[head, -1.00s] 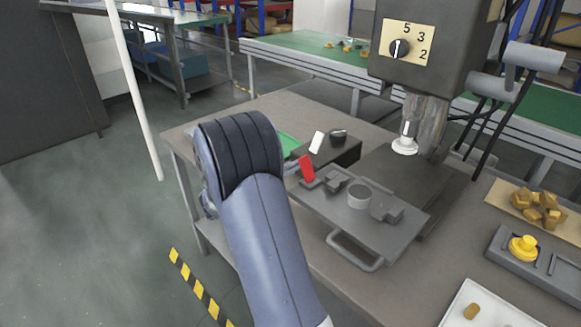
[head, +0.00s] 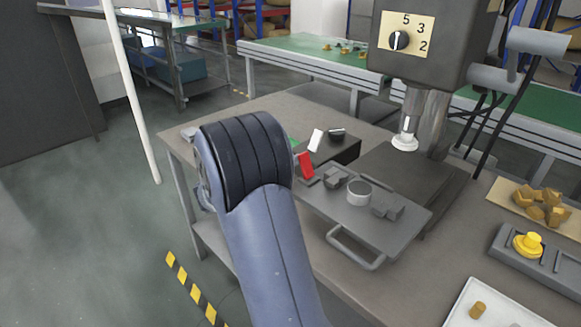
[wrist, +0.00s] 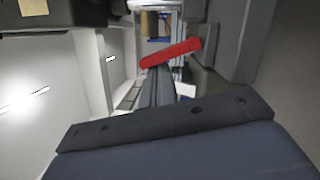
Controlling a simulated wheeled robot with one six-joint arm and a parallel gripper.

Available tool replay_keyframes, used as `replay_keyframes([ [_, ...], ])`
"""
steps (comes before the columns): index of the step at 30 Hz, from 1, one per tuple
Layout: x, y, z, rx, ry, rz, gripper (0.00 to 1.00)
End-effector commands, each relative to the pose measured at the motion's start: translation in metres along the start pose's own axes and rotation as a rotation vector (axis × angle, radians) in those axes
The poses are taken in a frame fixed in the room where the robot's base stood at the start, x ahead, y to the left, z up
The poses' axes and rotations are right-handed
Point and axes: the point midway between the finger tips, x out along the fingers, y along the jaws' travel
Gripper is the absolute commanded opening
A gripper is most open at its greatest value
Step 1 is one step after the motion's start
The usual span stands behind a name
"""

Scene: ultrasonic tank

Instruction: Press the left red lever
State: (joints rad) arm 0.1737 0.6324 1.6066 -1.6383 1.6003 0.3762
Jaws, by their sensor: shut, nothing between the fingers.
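The red lever (head: 305,165) stands up, slightly tilted, at the left end of the grey fixture plate, just right of my arm in the head view. In the wrist view the red lever (wrist: 170,52) lies slantwise across the upper middle. My gripper (wrist: 158,78) shows there as narrow dark fingers, shut and empty, pointing toward the lever. The fingertips look close to it, but I cannot tell whether they touch. In the head view my arm hides the gripper.
The grey plate (head: 338,208) carries clamps and a round cup (head: 359,192). Behind it is a black box with a white lever (head: 315,140). A machine head (head: 425,45) overhangs the bench. To the right are a yellow button (head: 527,244) and a white tray (head: 462,300).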

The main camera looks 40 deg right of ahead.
Motion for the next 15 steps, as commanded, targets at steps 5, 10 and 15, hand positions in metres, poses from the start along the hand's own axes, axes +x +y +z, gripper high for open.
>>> replay_keyframes([
  [5,0.001,-0.003,0.004,0.116,-0.003,-0.028,0.0],
  [10,0.003,-0.002,0.011,0.269,-0.002,-0.066,0.0],
  [15,0.005,0.0,0.019,0.423,-0.003,-0.104,0.0],
])
